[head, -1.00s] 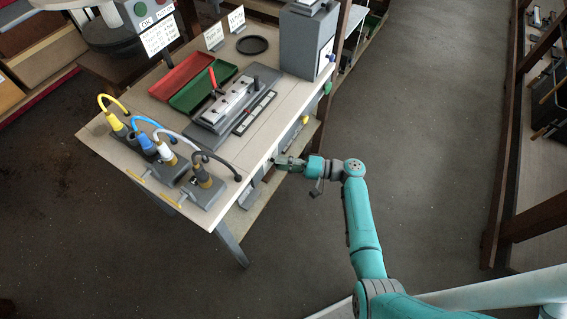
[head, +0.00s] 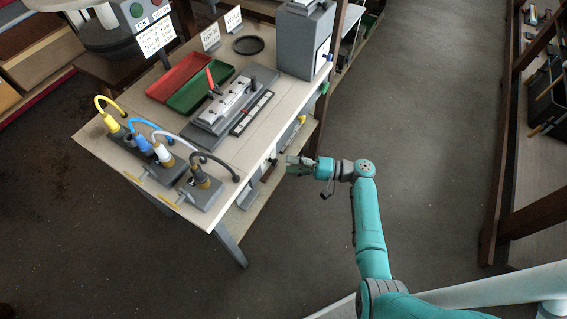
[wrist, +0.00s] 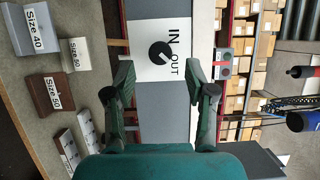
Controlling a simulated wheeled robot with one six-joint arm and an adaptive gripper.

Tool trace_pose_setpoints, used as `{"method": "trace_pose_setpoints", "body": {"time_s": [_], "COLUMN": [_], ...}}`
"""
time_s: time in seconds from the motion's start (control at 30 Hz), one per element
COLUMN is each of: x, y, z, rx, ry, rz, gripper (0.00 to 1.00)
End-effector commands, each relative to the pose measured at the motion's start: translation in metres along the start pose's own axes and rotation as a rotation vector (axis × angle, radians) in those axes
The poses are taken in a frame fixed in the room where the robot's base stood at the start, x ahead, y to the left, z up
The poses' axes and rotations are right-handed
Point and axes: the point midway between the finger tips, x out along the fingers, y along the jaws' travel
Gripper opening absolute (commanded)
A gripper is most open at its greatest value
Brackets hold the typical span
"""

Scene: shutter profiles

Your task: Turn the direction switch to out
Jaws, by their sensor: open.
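The direction switch (wrist: 161,54) is a black round knob with a light notch on a white panel, marked IN and OUT, at the upper middle of the wrist view. IN is beside the knob and OUT lies lower right of it. I cannot tell clearly which mark the knob points to. My gripper (wrist: 166,88) is open and empty, its two fingers either side of the panel and apart from the knob. In the head view my gripper (head: 297,166) is just off the table's front edge; the switch is not clear there.
The table (head: 265,140) carries a red tray (head: 180,76), a green tray (head: 200,90), a grey fixture (head: 230,108) and several cabled tools at its left end. The wrist view shows blocks labelled Size 40 and Size 50 (wrist: 47,92). The floor right of the table is clear.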

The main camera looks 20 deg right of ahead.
Motion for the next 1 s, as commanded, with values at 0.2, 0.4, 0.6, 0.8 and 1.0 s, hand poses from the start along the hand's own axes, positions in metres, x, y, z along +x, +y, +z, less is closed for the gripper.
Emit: {"method": "trace_pose_setpoints", "body": {"time_s": [0.2, 0.4, 0.6, 0.8, 1.0], "x": [-0.045, -0.072, -0.081, -0.082, -0.081], "y": [0.000, 0.000, 0.000, 0.000, 0.000], "z": [-0.001, -0.001, 0.000, 0.000, 0.000], "rx": [0.000, 0.000, 0.000, 0.000, 0.000], "ry": [0.004, 0.002, 0.000, -0.001, 0.000], "rz": [0.001, 0.000, 0.000, 0.000, 0.000], "gripper": [0.55, 0.55, 0.55, 0.55, 0.55]}}
